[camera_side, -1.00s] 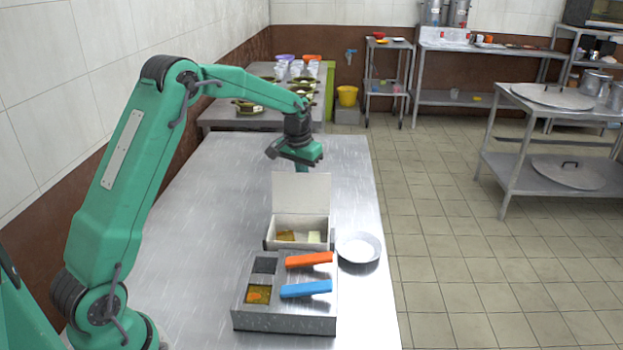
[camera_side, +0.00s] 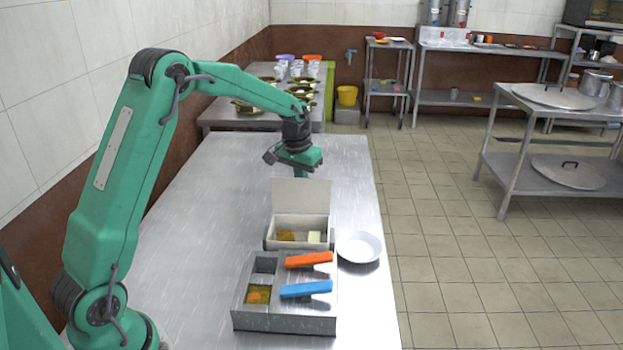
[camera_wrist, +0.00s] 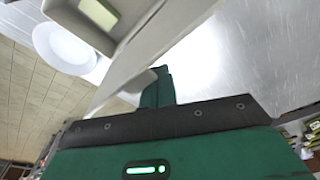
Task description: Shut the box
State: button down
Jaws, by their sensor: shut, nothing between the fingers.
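The box (camera_side: 270,240) stands open on the table, with yellow-brown and pale items inside. Its pale lid (camera_side: 301,197) is hinged at the far edge and stands roughly upright. My gripper (camera_side: 299,174) is shut and empty, low behind the lid; its lower tip is partly hidden by the lid in the side view. In the wrist view, the green fingers of my gripper (camera_wrist: 158,80) point at the lid (camera_wrist: 165,42), and the box (camera_wrist: 75,15) shows at the upper left. I cannot tell whether the fingers touch the lid.
A grey tray (camera_side: 285,325) with an orange bar (camera_side: 309,259) and a blue bar (camera_side: 306,289) stands in front of the box. A white bowl (camera_side: 359,247) sits close on the right, near the table edge. The table (camera_side: 200,230) is clear to the left.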

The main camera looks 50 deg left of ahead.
jog(key=shift+s+d, duration=0.7)
jog(key=shift+r, duration=0.1)
dwell(0.7)
jog(key=shift+r, duration=3.4)
